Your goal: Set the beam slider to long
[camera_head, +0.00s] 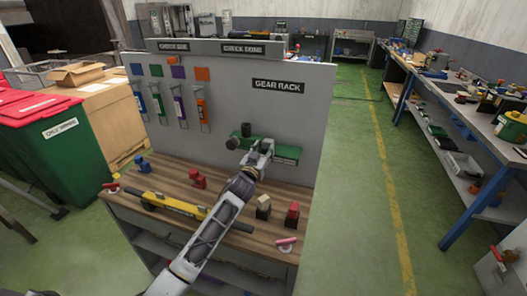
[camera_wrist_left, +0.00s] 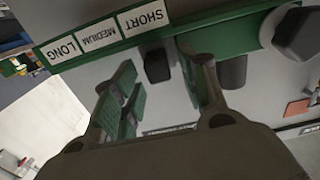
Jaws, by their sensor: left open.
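The green slider rail (camera_head: 286,152) is on the grey panel below the GEAR RACK sign. In the left wrist view the green rail (camera_wrist_left: 190,25) carries white SHORT, MEDIUM and LONG labels, LONG at the left end. A grey knob (camera_wrist_left: 298,36) sits at the rail's right end, beyond SHORT. A small dark block (camera_wrist_left: 157,66) shows between my finger lines, near SHORT; I cannot tell if it belongs to the slider. My left gripper (camera_head: 247,150) is at the rail's left part in the head view. Its fingers (camera_wrist_left: 157,88) are apart, with nothing visibly clamped. My right gripper is out of view.
The wooden bench (camera_head: 155,180) below holds a yellow level-like tool (camera_head: 172,206), red blocks (camera_head: 198,179) and a blue piece (camera_head: 143,164). Coloured tools hang on the panel's left. A green bin (camera_head: 62,150) stands left; the floor at right is open.

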